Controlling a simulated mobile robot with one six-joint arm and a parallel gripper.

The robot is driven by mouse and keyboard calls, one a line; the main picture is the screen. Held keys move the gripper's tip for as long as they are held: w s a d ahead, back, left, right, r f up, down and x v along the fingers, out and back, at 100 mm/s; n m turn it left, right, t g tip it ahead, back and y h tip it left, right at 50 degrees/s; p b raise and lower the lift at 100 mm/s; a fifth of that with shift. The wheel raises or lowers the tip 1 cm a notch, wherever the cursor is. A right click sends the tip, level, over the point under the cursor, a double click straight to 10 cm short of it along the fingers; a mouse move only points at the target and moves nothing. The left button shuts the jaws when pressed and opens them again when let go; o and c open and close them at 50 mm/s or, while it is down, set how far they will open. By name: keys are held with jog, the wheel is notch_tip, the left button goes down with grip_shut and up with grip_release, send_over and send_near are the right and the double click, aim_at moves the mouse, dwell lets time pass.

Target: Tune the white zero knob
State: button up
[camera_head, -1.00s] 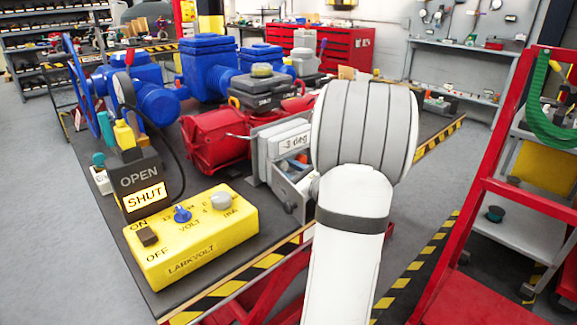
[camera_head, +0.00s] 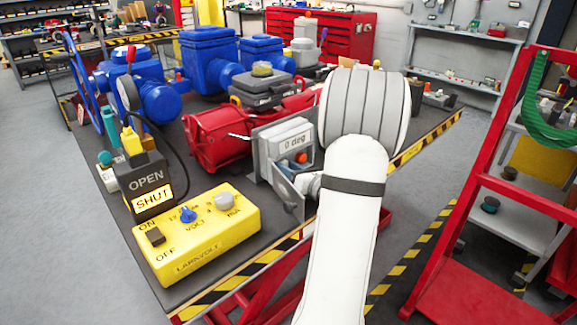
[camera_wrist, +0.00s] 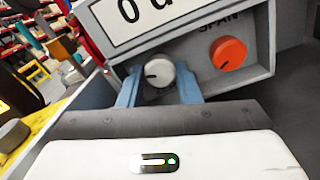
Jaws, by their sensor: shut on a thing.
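The white zero knob (camera_wrist: 160,73) has a dark pointer mark and sits on the front of a grey box, below its display. In the wrist view my gripper (camera_wrist: 158,80) has a blue finger on each side of the knob and is shut on it.
An orange knob (camera_wrist: 228,53) by the word SPAN sits right of the white knob, and it also shows in the head view (camera_head: 302,157). A yellow LARKVOLT box (camera_head: 200,240) and an OPEN/SHUT indicator (camera_head: 148,187) with SHUT lit stand at left. A red actuator (camera_head: 215,140) is behind.

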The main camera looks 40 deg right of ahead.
jog(key=shift+f, duration=0.1)
jog(key=o, duration=0.7)
jog(key=shift+s, duration=0.1)
jog(key=s, duration=0.7)
jog(key=shift+s+d, duration=0.25)
jog(key=shift+s, duration=0.1)
